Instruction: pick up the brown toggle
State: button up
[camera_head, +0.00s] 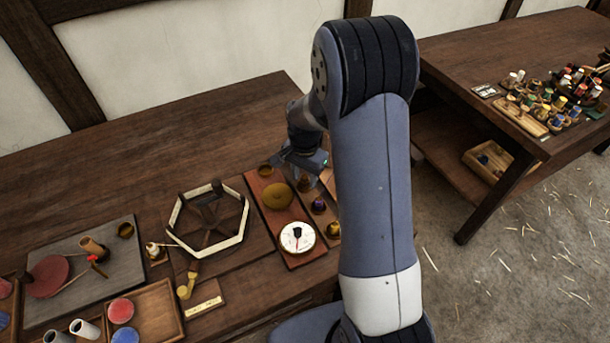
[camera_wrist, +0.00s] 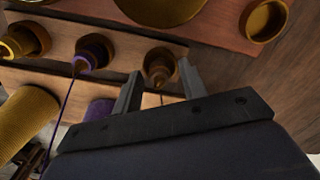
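The brown toggle (camera_wrist: 160,63) looks like a small dark brown peg in a round brown holder on a wooden rack. It is at the end of a row, beside a purple toggle (camera_wrist: 94,50) and a yellow toggle (camera_wrist: 18,43). My gripper (camera_wrist: 160,84) is open in the wrist view, with one finger on either side of the brown toggle's picture position. I cannot tell whether the fingers touch it or how far off they are. In the head view the brown toggle (camera_head: 305,184) is small, just below my gripper (camera_head: 309,174), partly hidden by my arm.
A reddish board with a brass dome (camera_head: 278,195) and a white dial (camera_head: 297,237) lies left of the rack. A hexagonal reel (camera_head: 208,218) stands further left. In the wrist view, a yellow spool (camera_wrist: 25,120) lies near the rack. A second table (camera_head: 480,60) stands at right.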

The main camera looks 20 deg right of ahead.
jog(key=shift+c, duration=0.6)
jog(key=c, duration=0.6)
jog(key=shift+r+p, duration=2.85)
jog(key=shift+r, duration=1.2)
jog(key=shift+f, duration=0.1)
